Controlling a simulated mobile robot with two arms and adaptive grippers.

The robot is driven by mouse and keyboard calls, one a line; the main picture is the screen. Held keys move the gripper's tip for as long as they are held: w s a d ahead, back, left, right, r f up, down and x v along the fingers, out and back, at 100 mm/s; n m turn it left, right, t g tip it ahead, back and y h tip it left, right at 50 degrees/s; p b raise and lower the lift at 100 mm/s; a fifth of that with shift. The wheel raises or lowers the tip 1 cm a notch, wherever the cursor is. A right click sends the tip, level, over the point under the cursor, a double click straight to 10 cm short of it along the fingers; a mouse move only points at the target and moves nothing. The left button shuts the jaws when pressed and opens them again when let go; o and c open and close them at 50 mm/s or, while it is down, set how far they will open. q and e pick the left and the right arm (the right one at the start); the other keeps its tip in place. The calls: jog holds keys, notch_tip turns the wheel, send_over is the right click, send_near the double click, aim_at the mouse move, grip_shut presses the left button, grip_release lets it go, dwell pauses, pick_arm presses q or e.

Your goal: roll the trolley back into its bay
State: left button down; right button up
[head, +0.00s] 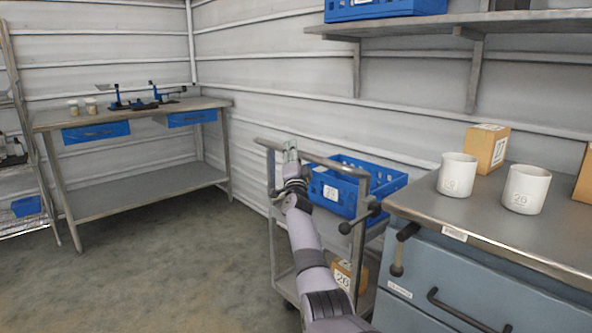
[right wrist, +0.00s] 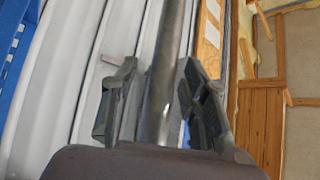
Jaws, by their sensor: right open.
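The grey metal trolley (head: 361,203) stands by the corrugated wall, just left of the blue-grey cabinet. It carries a blue crate (head: 345,205) on its upper level and a cardboard box marked 20 (head: 345,277) lower down. My right gripper (head: 291,152) is at the left part of the trolley's push bar. In the right wrist view the bar (right wrist: 166,75) runs between the two spread fingers (right wrist: 160,105), and they are not closed on it. My right arm hides part of the trolley's front. My left gripper is not in view. I cannot make out the bay's marked limits.
The cabinet (head: 450,275) with a steel top bears white cups (head: 457,175) and cardboard boxes (head: 487,150); dark knobs stick out near the trolley. A workbench (head: 150,185) stands at the back left. The floor (head: 170,270) between them is clear.

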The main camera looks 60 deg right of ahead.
jog(key=v, duration=1.1)
jog(key=shift+s, duration=0.1)
